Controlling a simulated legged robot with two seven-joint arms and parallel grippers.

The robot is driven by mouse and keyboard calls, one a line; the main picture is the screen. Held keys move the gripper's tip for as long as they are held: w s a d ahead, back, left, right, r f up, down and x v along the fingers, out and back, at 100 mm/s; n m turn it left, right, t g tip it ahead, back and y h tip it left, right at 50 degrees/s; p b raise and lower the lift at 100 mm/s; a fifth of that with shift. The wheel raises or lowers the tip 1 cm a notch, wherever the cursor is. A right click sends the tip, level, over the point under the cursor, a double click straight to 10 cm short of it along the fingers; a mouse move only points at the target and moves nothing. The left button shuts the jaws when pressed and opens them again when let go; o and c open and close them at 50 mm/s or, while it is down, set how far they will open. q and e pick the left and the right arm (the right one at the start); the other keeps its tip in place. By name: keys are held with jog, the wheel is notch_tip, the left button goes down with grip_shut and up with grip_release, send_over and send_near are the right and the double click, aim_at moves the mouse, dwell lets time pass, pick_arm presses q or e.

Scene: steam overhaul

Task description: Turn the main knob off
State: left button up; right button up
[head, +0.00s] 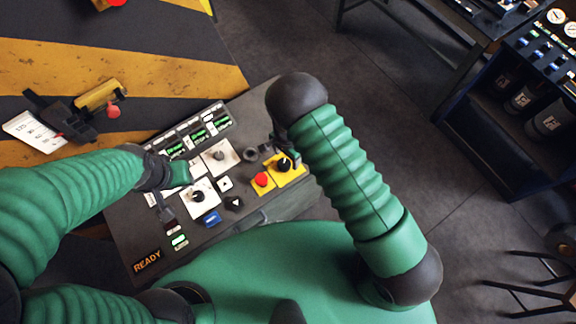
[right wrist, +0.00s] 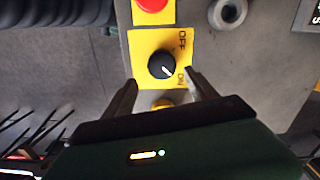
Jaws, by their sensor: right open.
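The main knob is a round black knob (right wrist: 161,65) on a yellow plate marked OFF and ON. Its white pointer line is turned toward the ON side. In the head view the knob (head: 284,164) sits at the right part of the grey control panel (head: 270,205). My right gripper (right wrist: 160,80) is open, with its two fingers apart on either side of the knob's lower edge; I cannot tell whether they touch it. My left gripper (head: 166,198) is over the left part of the panel; its fingers are too small to read.
A red button (head: 261,180) on a yellow plate is beside the knob. White plates with black knobs (head: 198,196), a blue switch (head: 210,218) and a READY display (head: 147,261) share the panel. A striped table (head: 190,75) is behind, a dark shelf (head: 480,150) at right.

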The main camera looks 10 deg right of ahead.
aim_at(284, 164)
jog(key=a+f+b, duration=0.1)
jog(key=f, duration=0.1)
jog(key=a+f+b, duration=0.1)
jog(key=a+f, duration=0.1)
jog(key=shift+s+f, duration=0.1)
jog(key=shift+a, duration=0.1)
jog(key=shift+d, duration=0.2)
jog(key=shift+d+f, duration=0.1)
jog(key=shift+d, duration=1.1)
jog(key=c, duration=0.3)
jog(key=shift+d, duration=0.15)
jog(key=shift+c, duration=2.5)
jog(key=shift+a, duration=0.4)
jog(key=shift+c, duration=1.2)
jog(key=shift+a, duration=0.35)
jog(key=shift+c, duration=1.3)
jog(key=shift+a, duration=0.2)
jog(key=shift+c, duration=0.4)
pick_arm(q)
jog(key=shift+a+f, duration=0.5)
jog(key=shift+f, duration=0.4)
jog(key=shift+a+f, duration=0.45)
jog(key=shift+f, duration=0.4)
pick_arm(e)
jog(key=shift+d, duration=0.3)
